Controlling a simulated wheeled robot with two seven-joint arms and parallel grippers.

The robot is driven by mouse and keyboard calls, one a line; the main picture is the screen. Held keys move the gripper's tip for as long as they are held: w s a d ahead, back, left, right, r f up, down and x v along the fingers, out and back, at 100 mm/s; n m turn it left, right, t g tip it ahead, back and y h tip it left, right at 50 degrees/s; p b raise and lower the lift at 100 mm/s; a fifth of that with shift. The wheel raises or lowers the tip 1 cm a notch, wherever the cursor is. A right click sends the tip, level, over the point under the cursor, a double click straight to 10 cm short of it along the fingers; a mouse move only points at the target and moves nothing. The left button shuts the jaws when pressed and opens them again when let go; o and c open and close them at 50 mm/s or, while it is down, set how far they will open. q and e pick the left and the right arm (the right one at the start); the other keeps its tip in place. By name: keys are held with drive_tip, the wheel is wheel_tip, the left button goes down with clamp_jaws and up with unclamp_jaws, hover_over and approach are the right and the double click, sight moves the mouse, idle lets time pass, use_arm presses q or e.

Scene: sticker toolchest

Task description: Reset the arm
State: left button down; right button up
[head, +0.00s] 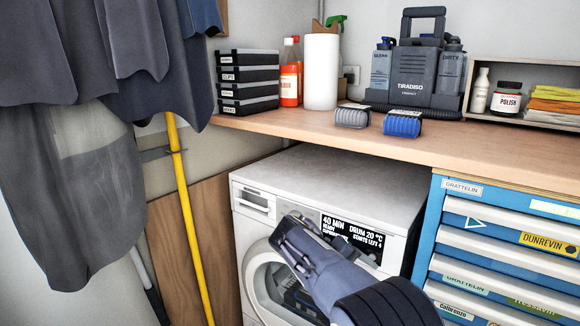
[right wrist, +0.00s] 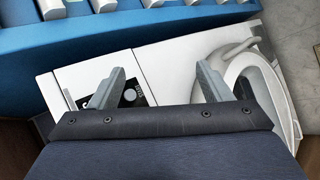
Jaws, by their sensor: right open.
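My right arm comes in from the lower right of the head view. Its gripper (head: 286,236) is in front of the washing machine (head: 335,183), over its front panel and the upper part of the round door. In the right wrist view the two fingers of the gripper (right wrist: 158,80) stand well apart with nothing between them. The white machine front (right wrist: 150,62) and its door show beyond the fingers. My left gripper is in neither view.
A blue tool chest (head: 430,230) with labelled drawers stands right of the machine. A wooden counter (head: 440,142) above holds bottles, cases and a grey Tiradiso unit (head: 425,72). Grey cloths (head: 85,180) and a yellow pole (head: 187,215) are at the left.

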drive_tip(key=s+d+f+m+g+y, duration=0.1)
drive_tip(key=s+d+m+g+y, duration=0.1)
drive_tip(key=s+d+y, duration=0.9)
drive_tip(key=s+a+f+m+t+y, duration=0.1)
drive_tip(key=s+a+m+t, duration=0.15)
drive_tip(key=s, duration=0.85)
drive_tip(key=s+a+f+m+t+y, duration=0.1)
drive_tip(key=s+a+t, duration=0.2)
drive_tip(key=s, duration=0.9)
wheel_tip(320, 180, up, 28)
drive_tip(key=p, duration=2.7)
drive_tip(key=shift+f, duration=0.2)
